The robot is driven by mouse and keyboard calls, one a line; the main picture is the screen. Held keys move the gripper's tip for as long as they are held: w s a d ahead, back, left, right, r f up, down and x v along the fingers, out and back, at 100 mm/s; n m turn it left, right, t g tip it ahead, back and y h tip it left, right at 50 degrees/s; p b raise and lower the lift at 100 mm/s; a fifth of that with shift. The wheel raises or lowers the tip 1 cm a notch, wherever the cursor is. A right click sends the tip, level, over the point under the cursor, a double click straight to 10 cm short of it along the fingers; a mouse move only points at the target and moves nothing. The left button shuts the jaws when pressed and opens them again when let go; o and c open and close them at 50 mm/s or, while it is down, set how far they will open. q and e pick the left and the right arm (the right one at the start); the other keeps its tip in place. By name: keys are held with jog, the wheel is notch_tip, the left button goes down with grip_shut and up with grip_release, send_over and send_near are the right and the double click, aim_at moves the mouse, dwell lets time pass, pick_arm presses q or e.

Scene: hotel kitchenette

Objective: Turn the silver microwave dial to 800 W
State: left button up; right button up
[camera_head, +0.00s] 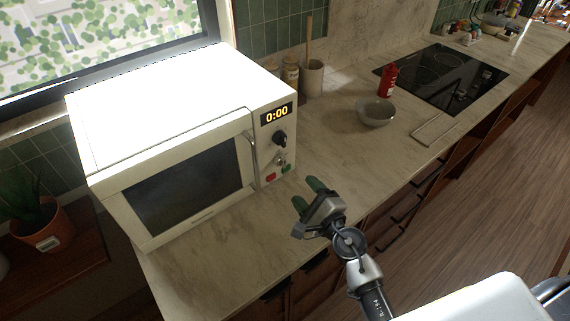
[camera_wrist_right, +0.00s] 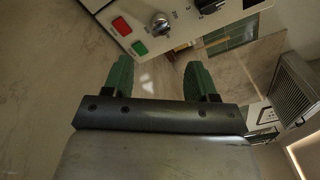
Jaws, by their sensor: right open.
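The white microwave (camera_head: 180,120) stands on the counter at the left of the head view. Its silver dial (camera_head: 280,160) is the lower of two knobs on the control panel, below a black knob (camera_head: 280,138). The silver dial also shows at the top of the right wrist view (camera_wrist_right: 160,22); its power setting is too small to read. My right gripper (camera_head: 307,194) is open and empty, in front of the panel and to the right of it. Its green fingers (camera_wrist_right: 158,68) are apart from the dial. My left gripper is out of view.
The panel has a red button (camera_wrist_right: 121,26) and a green button (camera_wrist_right: 139,47) near the dial, and a display (camera_head: 277,115) reading 0:00. A grey bowl (camera_head: 376,112) and red bottle (camera_head: 388,81) stand farther along the counter. The counter beside the panel is clear.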

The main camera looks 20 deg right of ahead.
aim_at(284, 165)
jog(key=x, duration=1)
jog(key=shift+w+a+p, duration=0.1)
jog(key=shift+p, duration=0.25)
jog(key=shift+c, duration=0.3)
jog(key=c, duration=0.9)
jog(key=shift+o, duration=0.2)
jog(key=shift+m, duration=0.3)
